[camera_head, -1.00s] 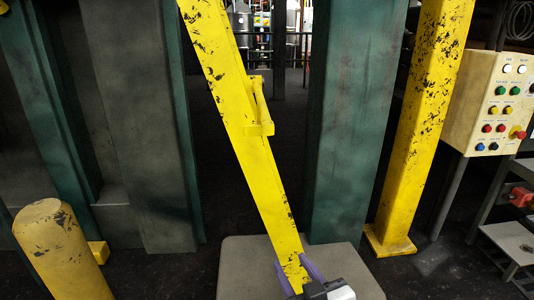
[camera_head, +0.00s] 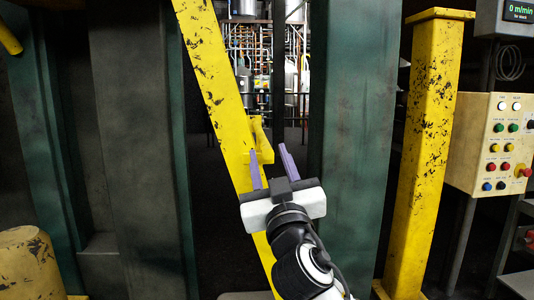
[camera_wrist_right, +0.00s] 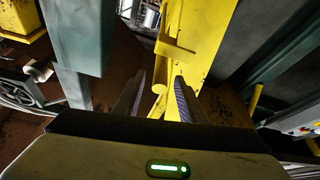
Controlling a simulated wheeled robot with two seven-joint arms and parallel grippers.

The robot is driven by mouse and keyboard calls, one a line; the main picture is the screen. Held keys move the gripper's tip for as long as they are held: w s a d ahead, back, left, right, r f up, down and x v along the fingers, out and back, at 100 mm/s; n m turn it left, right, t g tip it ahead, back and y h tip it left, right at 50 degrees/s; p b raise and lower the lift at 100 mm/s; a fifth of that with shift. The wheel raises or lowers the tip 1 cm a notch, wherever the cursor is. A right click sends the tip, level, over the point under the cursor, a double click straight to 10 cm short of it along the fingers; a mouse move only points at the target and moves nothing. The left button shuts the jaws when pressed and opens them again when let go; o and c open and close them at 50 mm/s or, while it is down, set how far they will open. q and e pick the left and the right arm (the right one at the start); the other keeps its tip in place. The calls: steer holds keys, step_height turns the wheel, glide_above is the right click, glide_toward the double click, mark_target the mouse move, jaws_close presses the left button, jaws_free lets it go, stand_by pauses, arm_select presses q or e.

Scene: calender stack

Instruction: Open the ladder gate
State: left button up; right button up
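A long yellow beam (camera_head: 212,80) with chipped paint leans diagonally between two dark green posts; I cannot tell whether it is the ladder gate itself. A small yellow bracket with a bar-like handle (camera_head: 260,135) sticks out from its right side. My right gripper (camera_head: 269,158) is just in front of and below this handle, its two purple fingers spread apart. In the right wrist view, the handle (camera_wrist_right: 161,88) shows between the open fingers (camera_wrist_right: 158,82), with the beam (camera_wrist_right: 205,35) behind. Contact is not visible. My left gripper is out of view.
A green post (camera_head: 350,130) stands close to the right of my gripper. Farther right are a yellow post (camera_head: 428,130) and a control panel (camera_head: 490,145) with coloured buttons. A yellow bollard (camera_head: 28,265) stands at lower left.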

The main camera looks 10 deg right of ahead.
mark_target(265, 143)
steer(key=shift+x, duration=1.5)
jaws_close()
